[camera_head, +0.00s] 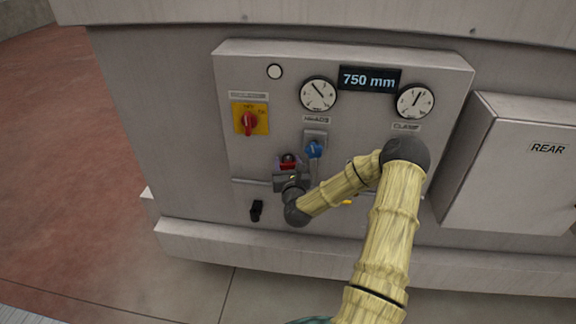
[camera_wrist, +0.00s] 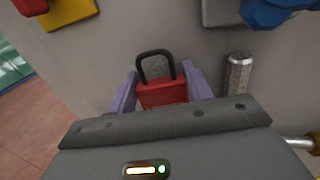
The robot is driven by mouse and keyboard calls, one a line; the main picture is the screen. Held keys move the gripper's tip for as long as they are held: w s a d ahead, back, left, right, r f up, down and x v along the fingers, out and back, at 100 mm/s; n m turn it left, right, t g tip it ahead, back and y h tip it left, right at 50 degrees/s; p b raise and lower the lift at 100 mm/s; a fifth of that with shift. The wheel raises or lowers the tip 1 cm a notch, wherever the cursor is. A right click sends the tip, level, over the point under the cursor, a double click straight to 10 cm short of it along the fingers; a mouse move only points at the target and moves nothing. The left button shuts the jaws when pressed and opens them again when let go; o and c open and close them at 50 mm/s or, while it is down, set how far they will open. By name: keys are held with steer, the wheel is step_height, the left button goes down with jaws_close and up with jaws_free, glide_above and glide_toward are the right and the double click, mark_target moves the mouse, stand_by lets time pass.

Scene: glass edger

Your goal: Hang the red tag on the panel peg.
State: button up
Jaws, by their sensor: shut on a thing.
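My gripper (camera_head: 289,172) is in front of the lower middle of the grey control panel (camera_head: 350,58). In the wrist view, the purple fingers of my gripper (camera_wrist: 160,80) are shut on a red, padlock-like piece (camera_wrist: 162,93) with a black loop on top, the only thing here that fits the red tag. The red piece (camera_head: 287,160) also shows in the head view. A short metal stud (camera_wrist: 238,72) stands to the right of the fingers, apart from the red piece. I cannot tell whether this stud is the panel peg.
A blue knob (camera_head: 314,149) is just up and right of my gripper. A red rotary switch on a yellow plate (camera_head: 249,119) is up and left. A small black fitting (camera_head: 257,210) is lower left. Two gauges and a display are above. A grey box (camera_head: 515,165) juts out at right.

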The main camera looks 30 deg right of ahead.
steer(key=shift+w+d+f, duration=0.1)
steer(key=shift+w+d, duration=0.05)
steer(key=shift+d, duration=0.2)
